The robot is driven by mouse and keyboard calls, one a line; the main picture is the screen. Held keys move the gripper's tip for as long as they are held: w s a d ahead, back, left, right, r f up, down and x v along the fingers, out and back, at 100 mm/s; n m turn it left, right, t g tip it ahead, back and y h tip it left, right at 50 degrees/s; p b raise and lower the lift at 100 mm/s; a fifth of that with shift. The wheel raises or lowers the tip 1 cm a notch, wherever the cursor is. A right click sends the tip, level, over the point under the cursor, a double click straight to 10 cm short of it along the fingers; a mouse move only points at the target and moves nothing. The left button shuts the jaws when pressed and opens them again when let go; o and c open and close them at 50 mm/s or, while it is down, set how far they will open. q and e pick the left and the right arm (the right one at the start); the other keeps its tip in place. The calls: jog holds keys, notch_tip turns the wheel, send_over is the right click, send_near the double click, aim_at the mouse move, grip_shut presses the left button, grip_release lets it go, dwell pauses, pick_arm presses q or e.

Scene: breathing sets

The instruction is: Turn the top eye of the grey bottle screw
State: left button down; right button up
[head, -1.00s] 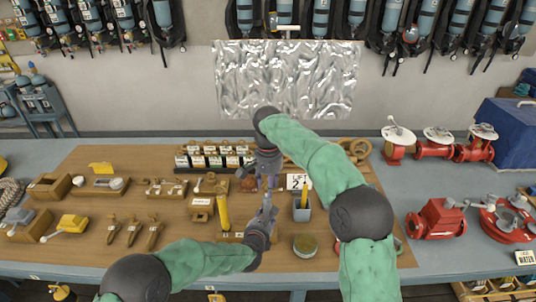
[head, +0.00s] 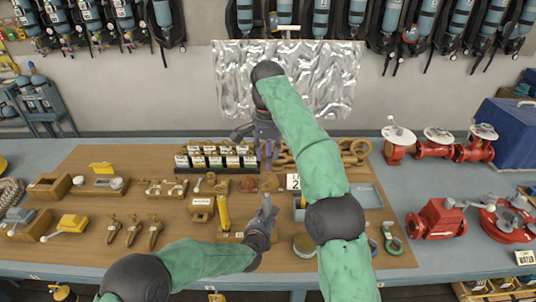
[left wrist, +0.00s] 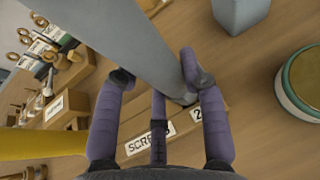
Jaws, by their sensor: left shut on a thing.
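The grey bottle screw (head: 266,203) stands upright in my left gripper (head: 264,222) at the front middle of the wooden board. In the left wrist view its long grey body (left wrist: 115,38) runs from the upper left down between the fingers of my left gripper (left wrist: 155,82), which are shut on it. Its top eye cannot be made out clearly. My right gripper (head: 269,160) hangs farther back, above and apart from the bottle screw. Its fingers point down, and their opening is too small to judge.
A wooden stand labelled SCREW 2 (left wrist: 165,133) lies under the left gripper. A yellow cylinder (head: 223,212) stands just left of the bottle screw, and a round tin (head: 305,246) is at right. A row of labelled blocks (head: 216,161) stands behind.

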aim_at(267, 182)
jog(key=shift+r, duration=0.15)
dwell(0.3)
jog(key=m, duration=1)
jog(key=shift+a, duration=0.1)
jog(key=shift+s+f, duration=0.1)
jog(key=shift+f, duration=5.85)
grip_shut()
